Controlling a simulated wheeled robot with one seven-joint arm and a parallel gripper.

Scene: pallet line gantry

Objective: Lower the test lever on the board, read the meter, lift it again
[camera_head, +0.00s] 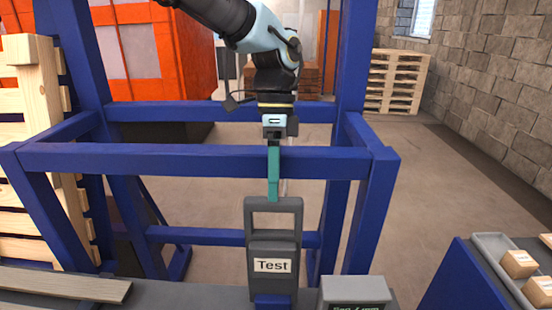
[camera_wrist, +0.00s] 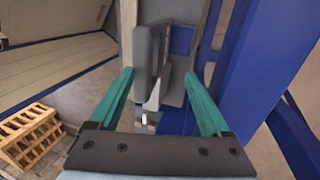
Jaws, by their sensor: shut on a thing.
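The test lever (camera_head: 273,241) is a dark grey upright piece with a loop handle on top and a white "Test" label. It stands at the board's front edge, above a blue part. My gripper (camera_head: 273,197) reaches down from above, its teal fingers at the top bar of the handle. In the wrist view my gripper (camera_wrist: 159,75) has a finger on either side of the grey lever handle (camera_wrist: 146,55) and is shut on it. A grey box (camera_head: 354,291), perhaps the meter, is right of the lever; its text is cut off and unreadable.
A blue gantry frame (camera_head: 200,160) surrounds my arm, with a crossbar just behind the gripper. A grey tray (camera_head: 487,243) with small cartons (camera_head: 518,264) is at lower right. Pallets (camera_head: 395,80) stand behind; floor beyond is clear.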

